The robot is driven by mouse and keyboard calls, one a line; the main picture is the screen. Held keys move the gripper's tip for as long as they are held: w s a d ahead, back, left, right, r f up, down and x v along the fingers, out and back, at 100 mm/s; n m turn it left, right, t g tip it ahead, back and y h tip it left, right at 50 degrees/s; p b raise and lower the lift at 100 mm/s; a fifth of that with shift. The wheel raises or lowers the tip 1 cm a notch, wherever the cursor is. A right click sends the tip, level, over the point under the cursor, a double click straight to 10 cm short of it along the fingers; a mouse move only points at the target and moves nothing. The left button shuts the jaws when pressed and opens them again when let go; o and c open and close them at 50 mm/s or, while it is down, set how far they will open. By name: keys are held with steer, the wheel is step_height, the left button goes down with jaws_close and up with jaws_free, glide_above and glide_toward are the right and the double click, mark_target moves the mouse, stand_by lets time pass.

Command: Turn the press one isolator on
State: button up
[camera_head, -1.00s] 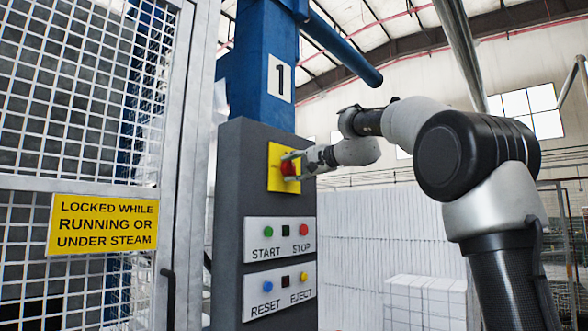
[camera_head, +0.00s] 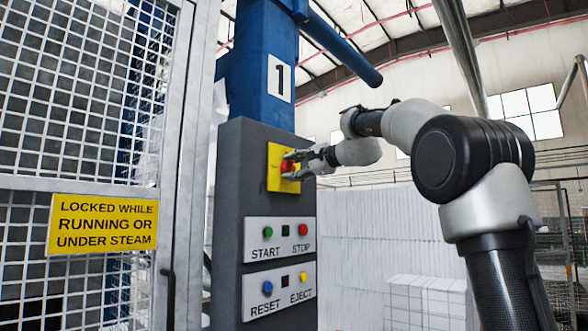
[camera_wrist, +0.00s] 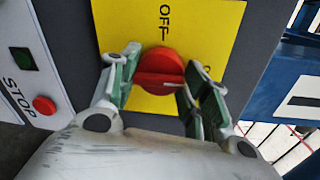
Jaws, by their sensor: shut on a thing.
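The press one isolator is a yellow plate (camera_head: 273,180) with a red rotary knob (camera_head: 285,167), high on the grey control post below the number 1 sign. My gripper (camera_head: 289,166) reaches it from the right. In the wrist view, the red knob (camera_wrist: 160,70) sits between the two green-padded fingers (camera_wrist: 158,82), which are shut on it. The knob's raised bar lies roughly level in that picture. The word OFF shows on the yellow plate (camera_wrist: 200,25) above the knob. A second label at the right is mostly hidden by a finger.
Below the isolator are the START/STOP panel (camera_head: 280,239) and the RESET/EJECT panel (camera_head: 279,290). A mesh guard (camera_head: 80,100) with a yellow warning sign (camera_head: 103,224) stands at left. White foam blocks (camera_head: 425,300) stand behind at right.

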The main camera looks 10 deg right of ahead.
steer(key=shift+r, duration=0.1)
steer(key=o, duration=1)
steer(key=v, duration=1.2)
